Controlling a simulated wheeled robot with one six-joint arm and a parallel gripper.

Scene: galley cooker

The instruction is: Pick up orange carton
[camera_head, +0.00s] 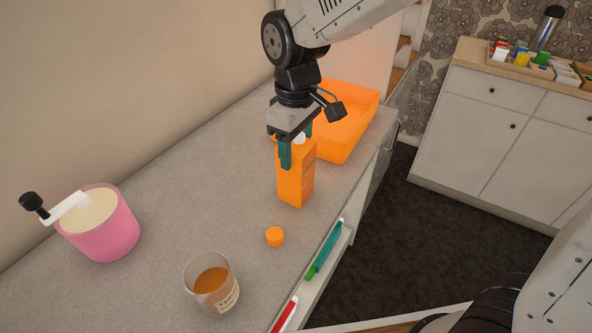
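The orange carton (297,185) stands upright on the grey counter, with a white cap partly showing at its top. My gripper (297,150) points down over the carton's top. Its two teal fingers are apart; the nearer one overlaps the carton's upper left side and the other is behind the top, partly hidden. I cannot tell whether the fingers press on the carton or only stand around it.
An orange tray (352,132) lies just behind the carton. A small orange cap (274,236), a glass jar with amber contents (212,282) and a pink pot (105,235) stand nearer. The counter's right edge is close to the carton. The counter left of the carton is clear.

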